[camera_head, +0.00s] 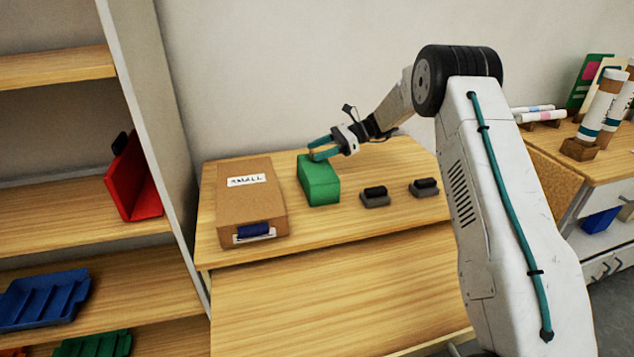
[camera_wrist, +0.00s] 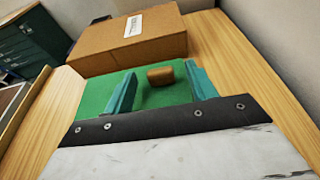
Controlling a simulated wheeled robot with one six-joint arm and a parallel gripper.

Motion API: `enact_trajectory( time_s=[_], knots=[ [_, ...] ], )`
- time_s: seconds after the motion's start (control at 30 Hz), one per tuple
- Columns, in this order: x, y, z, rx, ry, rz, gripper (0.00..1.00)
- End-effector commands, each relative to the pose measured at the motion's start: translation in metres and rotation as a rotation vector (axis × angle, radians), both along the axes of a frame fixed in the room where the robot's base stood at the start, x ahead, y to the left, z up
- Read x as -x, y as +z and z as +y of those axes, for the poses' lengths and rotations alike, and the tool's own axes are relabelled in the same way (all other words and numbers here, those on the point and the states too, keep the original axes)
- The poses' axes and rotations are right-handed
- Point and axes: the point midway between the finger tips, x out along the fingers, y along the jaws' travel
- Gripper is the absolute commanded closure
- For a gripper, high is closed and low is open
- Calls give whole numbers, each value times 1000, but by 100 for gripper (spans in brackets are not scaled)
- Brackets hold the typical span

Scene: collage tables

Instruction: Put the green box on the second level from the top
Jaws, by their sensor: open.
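The green box (camera_head: 320,187) stands on the wooden table (camera_head: 345,232) beside a brown cardboard box. It also shows in the wrist view (camera_wrist: 94,92), with a small brown knob (camera_wrist: 160,76) on its top. My gripper (camera_head: 313,149) is at the far end of the green box's top. In the wrist view its two teal fingers (camera_wrist: 160,70) are apart, one on either side of the knob, with gaps between. The shelf unit at left has wooden boards: an upper one (camera_head: 55,66), a middle one (camera_head: 60,207) and a lower one (camera_head: 150,300). Its top is out of view.
The cardboard box (camera_head: 252,204) with a label stands left of the green box, near the shelf's side panel (camera_head: 150,120). Two small dark blocks (camera_head: 375,196) (camera_head: 424,187) are to the right. A red tray (camera_head: 135,185) occupies the middle board's right end; a blue tray (camera_head: 45,298) sits lower.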

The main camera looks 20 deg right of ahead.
Motion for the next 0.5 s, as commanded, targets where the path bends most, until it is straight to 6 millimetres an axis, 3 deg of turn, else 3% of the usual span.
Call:
enact_trajectory(
  time_s=[0.13,0.37,0.5],
  knots=[
    [0,-6,21,-1,1,-1,44],
    [0,-7,23,0,-1,-1,44],
    [0,-7,23,0,-1,-1,80]
  ],
)
